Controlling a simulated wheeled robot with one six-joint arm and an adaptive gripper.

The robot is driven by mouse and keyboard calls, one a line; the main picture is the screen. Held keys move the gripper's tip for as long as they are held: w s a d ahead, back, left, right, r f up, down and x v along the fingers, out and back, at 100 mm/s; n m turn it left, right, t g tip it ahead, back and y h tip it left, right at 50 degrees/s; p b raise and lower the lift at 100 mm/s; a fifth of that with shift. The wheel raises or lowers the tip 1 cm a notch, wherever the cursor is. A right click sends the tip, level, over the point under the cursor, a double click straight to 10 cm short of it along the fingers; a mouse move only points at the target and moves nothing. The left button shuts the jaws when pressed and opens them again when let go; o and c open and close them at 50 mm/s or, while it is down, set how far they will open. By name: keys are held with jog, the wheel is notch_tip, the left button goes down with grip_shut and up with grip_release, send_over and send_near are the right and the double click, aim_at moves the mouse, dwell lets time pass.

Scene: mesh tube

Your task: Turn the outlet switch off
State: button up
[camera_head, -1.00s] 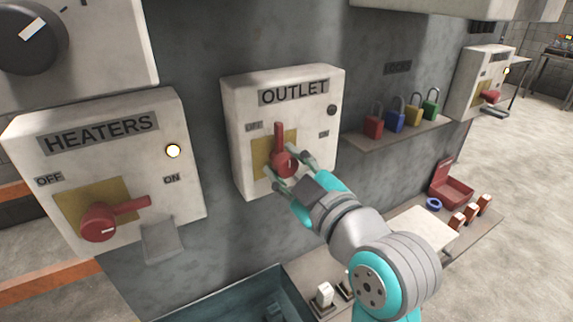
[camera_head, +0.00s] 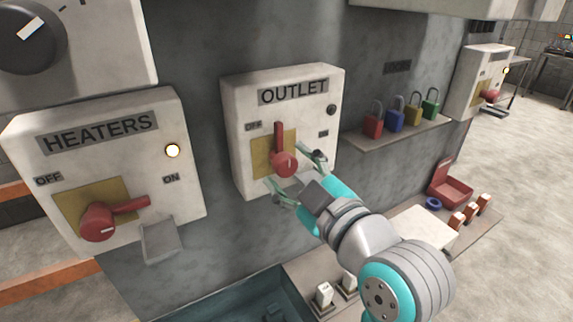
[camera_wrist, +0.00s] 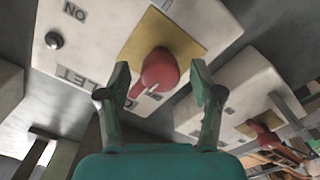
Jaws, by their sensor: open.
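The white outlet box (camera_head: 240,120) is on the grey wall in the middle of the head view. Its red switch handle (camera_head: 281,150) points straight up on a yellow plate, toward the OFF label side. The small round lamp (camera_head: 332,110) at its upper right is dark. My gripper (camera_head: 296,170) is open just in front of the red knob, its fingers spread to either side and apart from it. In the wrist view the red knob (camera_wrist: 160,70) shows between the two open fingertips (camera_wrist: 162,82), with nothing held.
The heaters box (camera_head: 190,190) stands to the left, its red handle pointing toward ON and its lamp lit. A shelf (camera_head: 395,137) with several coloured padlocks is to the right. A blue-grey bin (camera_head: 215,305) lies below. A red box (camera_head: 452,187) sits lower right.

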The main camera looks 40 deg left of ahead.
jog(key=v, duration=1)
jog(key=shift+d, duration=0.2)
jog(key=shift+f, duration=0.2)
jog(key=d+f+m+t+h, duration=0.45)
jog(key=d+f+m, duration=0.45)
jog(key=f, duration=0.5)
jog(key=d+f+m+t+h, duration=0.4)
jog(key=d+f+m+h, duration=0.15)
jog(key=d+f, duration=0.65)
jog(key=s+d+f+m+h, duration=0.45)
jog(key=s+d+f, duration=0.45)
jog(key=s, duration=0.3)
jog(key=s+d+m+h, duration=0.2)
jog(key=s+d, duration=0.2)
jog(key=s, duration=1)
jog(key=shift+s, duration=0.15)
jog(key=shift+g, duration=0.25)
jog(key=shift+c, duration=0.3)
